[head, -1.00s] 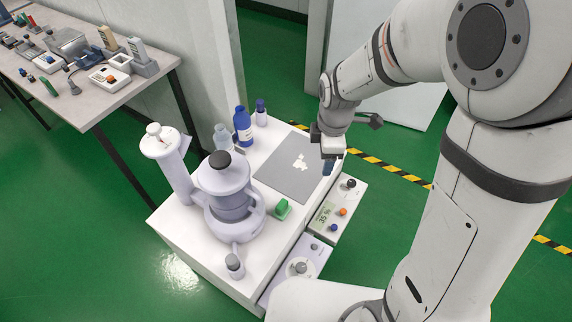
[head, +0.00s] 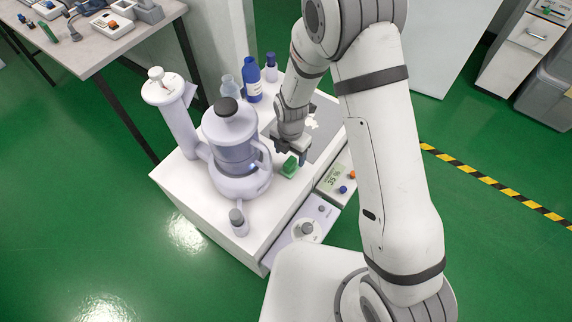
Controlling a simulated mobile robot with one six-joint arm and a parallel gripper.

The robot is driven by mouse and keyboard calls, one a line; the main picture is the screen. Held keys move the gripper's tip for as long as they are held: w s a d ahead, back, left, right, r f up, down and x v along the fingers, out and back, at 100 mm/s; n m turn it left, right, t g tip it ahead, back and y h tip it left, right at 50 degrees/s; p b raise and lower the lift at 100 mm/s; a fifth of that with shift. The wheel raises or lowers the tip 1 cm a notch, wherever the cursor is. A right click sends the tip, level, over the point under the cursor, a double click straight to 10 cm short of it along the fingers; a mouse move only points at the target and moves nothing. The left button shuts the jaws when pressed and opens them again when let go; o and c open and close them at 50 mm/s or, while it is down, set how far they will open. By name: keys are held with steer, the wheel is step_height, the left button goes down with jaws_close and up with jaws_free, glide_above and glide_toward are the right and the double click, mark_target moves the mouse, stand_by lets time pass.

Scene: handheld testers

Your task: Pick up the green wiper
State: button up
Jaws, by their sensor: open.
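The green wiper (head: 289,168) is a small green block on the white bench top, to the right of the blender-like vessel. My gripper (head: 293,157) is open and hangs just above and slightly behind it in the picture. Its fingers point down and overlap the wiper's upper edge in this view. I cannot tell whether they touch it or how much height lies between them. Part of the wiper's far side is hidden by the fingers.
The pale vessel with a black cap (head: 232,145) stands close left. A small grey-capped bottle (head: 238,222) is at the front. Instruments with knobs (head: 301,232) sit along the bench's right side.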

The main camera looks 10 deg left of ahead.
mark_target(293, 157)
steer(key=f, duration=0.3)
steer(key=f+b, duration=0.1)
steer(key=f, duration=0.1)
steer(key=shift+w+d+f, duration=0.15)
steer(key=shift+w+d, duration=0.15)
steer(key=c, duration=1.1)
